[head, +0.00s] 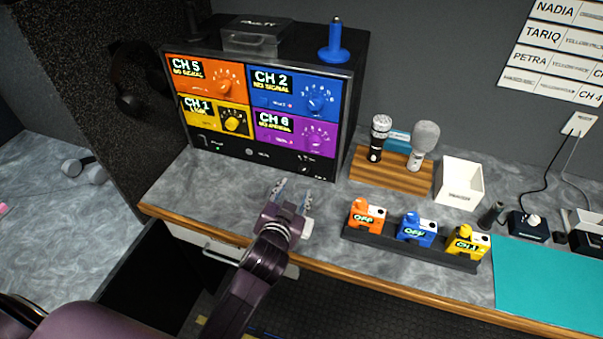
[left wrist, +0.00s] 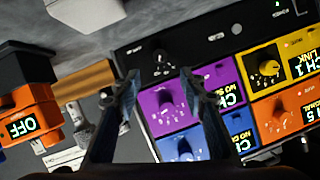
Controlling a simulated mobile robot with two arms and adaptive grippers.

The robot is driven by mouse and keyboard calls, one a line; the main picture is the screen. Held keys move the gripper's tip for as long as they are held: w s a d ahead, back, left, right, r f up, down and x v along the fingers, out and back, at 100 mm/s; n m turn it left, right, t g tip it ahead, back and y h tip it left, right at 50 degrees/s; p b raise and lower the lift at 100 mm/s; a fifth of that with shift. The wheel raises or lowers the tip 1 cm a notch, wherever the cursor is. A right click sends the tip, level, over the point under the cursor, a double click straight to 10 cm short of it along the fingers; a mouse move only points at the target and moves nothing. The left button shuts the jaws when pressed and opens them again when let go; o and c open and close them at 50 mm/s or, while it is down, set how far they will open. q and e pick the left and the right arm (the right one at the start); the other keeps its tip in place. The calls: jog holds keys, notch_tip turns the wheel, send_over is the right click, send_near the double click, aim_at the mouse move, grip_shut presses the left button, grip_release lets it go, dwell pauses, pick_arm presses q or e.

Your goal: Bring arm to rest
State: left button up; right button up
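My left gripper (head: 292,198) is open and empty above the desk (head: 215,185), in front of the receiver rack (head: 262,145). In the left wrist view its two fingers (left wrist: 157,88) stand apart with nothing between them. Beyond them the rack's purple CH 6 panel (left wrist: 165,97), yellow CH 1 panel (left wrist: 290,55), blue CH 2 panel (left wrist: 240,125) and orange CH 5 panel (left wrist: 285,112) show upside down. The yellow CH 1 panel reads LINK in the wrist view; the other panels read NO SIGNAL in the head view. My right gripper is not in view.
A black rail (head: 400,245) holds orange (head: 366,217), blue (head: 416,230) and yellow (head: 466,243) packs to the right.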

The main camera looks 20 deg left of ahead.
pick_arm(q)
jog(key=s+f+g, duration=0.1)
jog(key=s, duration=0.1)
jog(key=s+a+f, duration=0.1)
jog(key=s, duration=0.1)
jog(key=s+a+f+n+g, duration=0.1)
jog(key=s, duration=0.1)
jog(key=shift+a+f+g, duration=0.2)
jog(key=shift+f+g, duration=0.05)
jog(key=shift+g, duration=0.05)
jog(key=s+f+g+h, duration=0.3)
jog(key=s+g, duration=0.5)
jog(key=s, duration=1.5)
notch_tip(320, 180, down, 30)
jog(key=s+g+y+b, duration=0.1)
jog(key=s+b, duration=0.1)
jog(key=b, duration=0.1)
jog(key=s+a+f+g+b, duration=0.1)
jog(key=s+a+f+b, duration=0.1)
jog(key=s+f, duration=1.5)
jog(key=shift+s+a+f+y, duration=0.35)
jog(key=shift+a+f, duration=0.1)
jog(key=shift+f, duration=0.3)
